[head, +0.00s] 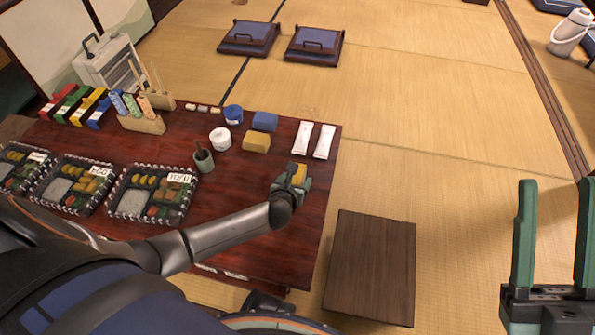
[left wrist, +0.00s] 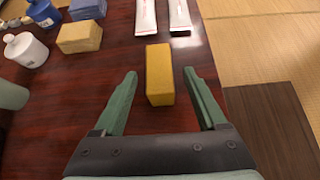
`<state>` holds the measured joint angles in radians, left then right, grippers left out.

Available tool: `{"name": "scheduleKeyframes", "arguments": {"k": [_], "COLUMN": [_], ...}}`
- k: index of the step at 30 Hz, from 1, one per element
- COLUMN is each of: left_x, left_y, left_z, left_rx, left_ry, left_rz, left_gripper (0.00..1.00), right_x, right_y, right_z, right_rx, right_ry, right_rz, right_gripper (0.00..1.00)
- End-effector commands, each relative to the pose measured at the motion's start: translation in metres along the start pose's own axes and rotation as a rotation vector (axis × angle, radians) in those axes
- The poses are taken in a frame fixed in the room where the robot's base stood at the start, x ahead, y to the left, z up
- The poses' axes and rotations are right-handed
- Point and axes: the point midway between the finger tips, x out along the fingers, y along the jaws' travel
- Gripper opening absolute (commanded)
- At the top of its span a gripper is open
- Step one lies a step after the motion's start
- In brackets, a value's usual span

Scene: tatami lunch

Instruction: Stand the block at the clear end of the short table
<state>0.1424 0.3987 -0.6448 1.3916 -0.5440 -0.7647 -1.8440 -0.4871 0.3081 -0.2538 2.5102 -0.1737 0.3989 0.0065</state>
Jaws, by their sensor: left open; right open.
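My left gripper (head: 291,179) is open above the table. In the left wrist view the block (left wrist: 159,78) is between the open fingertips (left wrist: 161,74), with visible gaps on both sides. A small dark wooden table (head: 370,268) with a bare top is just right of the red-brown table. It also shows in the left wrist view (left wrist: 268,130). My right gripper (head: 557,190) is open and empty at the far right.
Bento trays (head: 152,194) line the left. Tatami (head: 450,200) is clear at right.

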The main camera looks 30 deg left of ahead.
Motion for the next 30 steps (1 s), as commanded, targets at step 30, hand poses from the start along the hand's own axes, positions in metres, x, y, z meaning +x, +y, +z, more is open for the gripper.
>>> {"name": "scheduleKeyframes", "arguments": {"k": [30], "left_x": [-0.282], "left_y": [-0.129], "left_z": [0.172], "left_rx": [-1.538], "left_ry": [0.201], "left_rz": [-1.081], "left_gripper": [0.74], "right_x": [0.027], "right_y": [0.018], "right_z": [-0.031], "right_rx": [-0.062], "right_ry": [0.019], "right_rz": [0.009], "right_gripper": [0.50]}}
